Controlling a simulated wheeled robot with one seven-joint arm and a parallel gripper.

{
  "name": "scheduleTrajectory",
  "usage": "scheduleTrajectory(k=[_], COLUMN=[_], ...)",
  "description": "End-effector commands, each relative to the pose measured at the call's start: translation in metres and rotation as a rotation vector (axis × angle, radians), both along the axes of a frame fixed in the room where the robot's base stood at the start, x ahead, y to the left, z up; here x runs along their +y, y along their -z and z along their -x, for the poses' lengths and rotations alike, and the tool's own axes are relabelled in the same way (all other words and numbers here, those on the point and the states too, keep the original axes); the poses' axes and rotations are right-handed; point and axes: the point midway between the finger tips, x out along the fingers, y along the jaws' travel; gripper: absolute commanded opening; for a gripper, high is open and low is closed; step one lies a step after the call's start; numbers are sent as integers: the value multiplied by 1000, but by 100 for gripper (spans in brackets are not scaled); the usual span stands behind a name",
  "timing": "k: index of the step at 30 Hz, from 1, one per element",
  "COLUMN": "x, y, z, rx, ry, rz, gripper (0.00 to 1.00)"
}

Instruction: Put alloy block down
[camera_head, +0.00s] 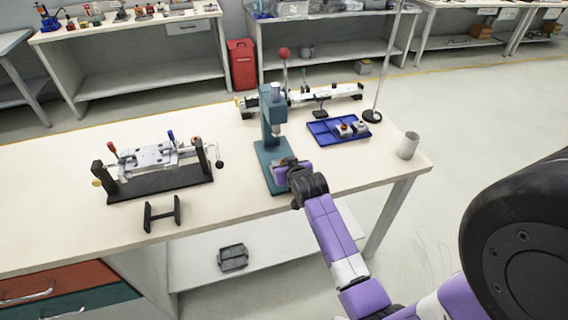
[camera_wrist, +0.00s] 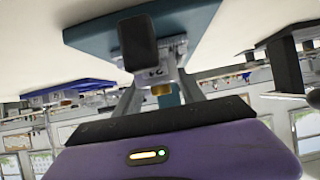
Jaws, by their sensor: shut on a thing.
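My gripper (camera_head: 292,170) is at the front of the teal press (camera_head: 268,150), over or at its base plate. It is shut on the alloy block, a small grey metal piece (camera_wrist: 172,72) in the wrist view with a brass-coloured part beneath it in the picture. A dark finger (camera_wrist: 138,42) covers part of the block. In the head view the block is mostly hidden by my gripper. The press base (camera_wrist: 90,38) shows close behind the block in the wrist view; I cannot tell whether they touch.
A blue tray (camera_head: 322,131) with two small metal blocks lies right of the press. A grey cup (camera_head: 408,145) stands at the right table corner, near a thin upright pole. A clamp fixture (camera_head: 160,185) is at left. Bare table lies between fixture and press.

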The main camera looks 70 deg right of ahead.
Motion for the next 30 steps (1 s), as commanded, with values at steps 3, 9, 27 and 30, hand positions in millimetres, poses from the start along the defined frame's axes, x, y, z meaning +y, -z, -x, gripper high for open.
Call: scheduleTrajectory(k=[3, 9, 27, 30], x=[0, 0, 38, 51], y=[2, 2, -27, -36], z=[0, 0, 32, 43], rx=[0, 1, 0, 0], ry=[0, 0, -1, -1], rz=[0, -1, 0, 0], gripper=[57, 69, 69, 69])
